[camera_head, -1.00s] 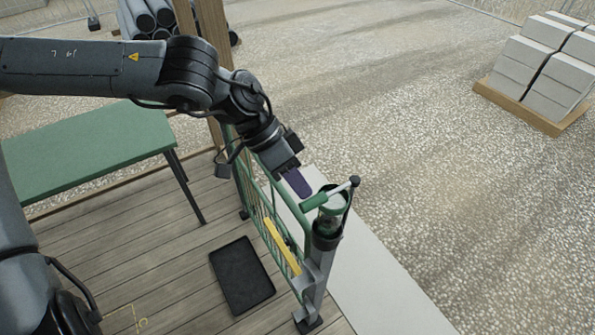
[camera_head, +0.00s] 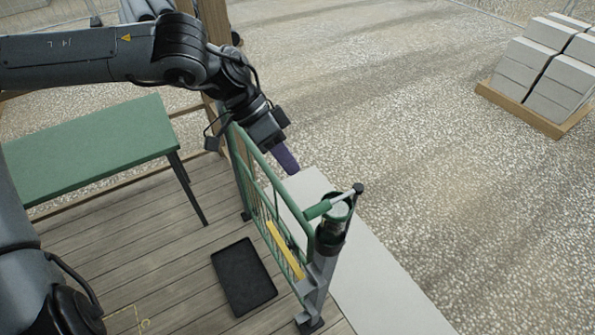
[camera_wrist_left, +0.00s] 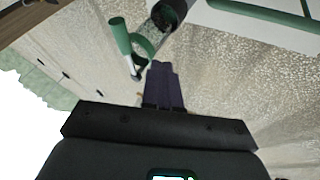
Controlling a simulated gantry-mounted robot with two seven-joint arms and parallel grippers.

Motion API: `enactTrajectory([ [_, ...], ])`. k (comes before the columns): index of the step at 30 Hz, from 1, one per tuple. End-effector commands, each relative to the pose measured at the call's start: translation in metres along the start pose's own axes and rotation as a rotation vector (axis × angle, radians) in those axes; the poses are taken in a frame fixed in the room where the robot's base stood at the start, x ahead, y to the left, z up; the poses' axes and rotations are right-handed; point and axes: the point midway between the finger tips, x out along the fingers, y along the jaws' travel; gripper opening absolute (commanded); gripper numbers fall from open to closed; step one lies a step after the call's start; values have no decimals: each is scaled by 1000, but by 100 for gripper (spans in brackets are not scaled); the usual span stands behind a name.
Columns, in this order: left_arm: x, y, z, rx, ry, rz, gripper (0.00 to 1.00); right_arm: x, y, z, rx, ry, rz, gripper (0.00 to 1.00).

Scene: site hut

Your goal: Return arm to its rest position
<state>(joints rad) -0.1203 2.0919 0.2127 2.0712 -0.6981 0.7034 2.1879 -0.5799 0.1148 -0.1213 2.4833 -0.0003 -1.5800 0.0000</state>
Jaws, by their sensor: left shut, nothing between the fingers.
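My left arm reaches in from the left of the head view. Its gripper (camera_head: 287,160), with purple fingers, is shut and empty, above the pale slab beyond the green gate. The gripper also shows in the left wrist view (camera_wrist_left: 164,84), fingers together. The green gate (camera_head: 262,180) stands at the deck's edge, with a green handle (camera_head: 318,209) on top of its grey post (camera_head: 322,268). The gripper is apart from the handle, up and to its left. The handle shows beyond the fingers in the left wrist view (camera_wrist_left: 120,36). My right gripper is out of view.
A green bench (camera_head: 90,148) stands at the left on the wooden deck. A black tray (camera_head: 243,277) lies on the deck beside the gate, which carries a yellow bar (camera_head: 284,250). Blocks on a pallet (camera_head: 545,72) stand far right. The gravel between is open.

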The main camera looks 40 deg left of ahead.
Motion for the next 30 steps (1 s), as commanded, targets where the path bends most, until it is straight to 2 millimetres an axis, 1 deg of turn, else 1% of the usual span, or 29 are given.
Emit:
enactTrajectory([
  [1,-7,-1,1,0,5,-1,0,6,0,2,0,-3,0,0],
  [9,-52,1,2,0,3,-1,0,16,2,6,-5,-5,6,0],
  [13,-66,1,2,-1,0,-1,0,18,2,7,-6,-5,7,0],
  [18,-74,1,4,-4,-6,2,0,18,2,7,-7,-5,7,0],
  [20,-72,0,5,-12,-15,10,0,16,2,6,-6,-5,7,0],
  [23,-61,-4,10,-37,-20,65,0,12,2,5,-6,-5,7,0],
  [26,-41,-9,20,-80,-19,156,0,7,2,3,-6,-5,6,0],
  [29,-12,-11,37,-136,-20,284,0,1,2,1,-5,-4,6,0],
  [30,1,-9,44,-158,-17,344,0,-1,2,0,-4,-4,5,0],
])
